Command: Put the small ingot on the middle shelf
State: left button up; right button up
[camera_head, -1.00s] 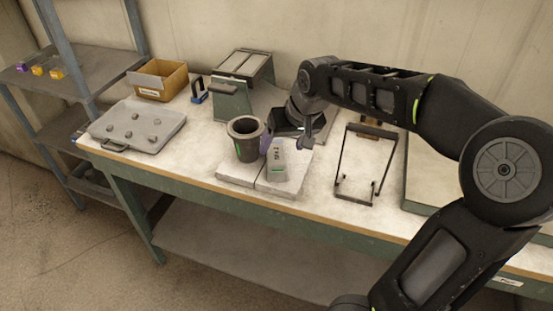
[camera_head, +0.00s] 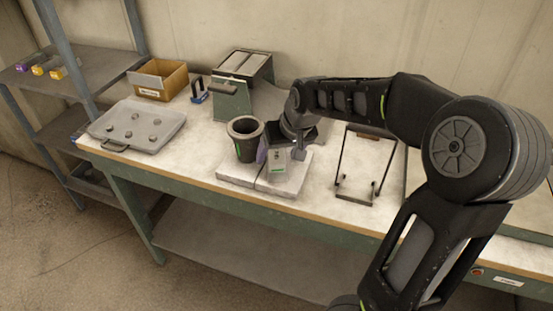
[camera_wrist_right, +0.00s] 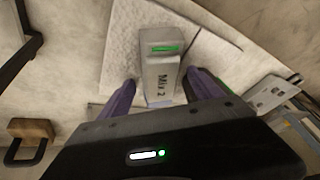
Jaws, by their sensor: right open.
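The small ingot (camera_head: 277,165), a grey block with a green mark, stands on pale slabs on the workbench, just right of a dark crucible. In the right wrist view the ingot (camera_wrist_right: 160,68) shows the label "Mix 2". My right gripper (camera_head: 281,152) is open at the ingot, partly covering its top in the head view. In the right wrist view its purple fingers (camera_wrist_right: 162,92) stand on either side of the ingot's near end. The shelf rack is at the left; its middle shelf (camera_head: 62,132) is partly hidden by a post. My left gripper is not in view.
The crucible (camera_head: 244,138) stands close left of my gripper. A wire stand (camera_head: 341,165) is to the right. A grey case (camera_head: 128,128), a cardboard box (camera_head: 158,80) and a green-sided unit (camera_head: 238,95) occupy the bench's left and back. Small coloured items sit on the top shelf (camera_head: 95,70).

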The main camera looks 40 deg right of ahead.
jog(key=shift+c, duration=0.5)
grip_shut()
dwell(0.4)
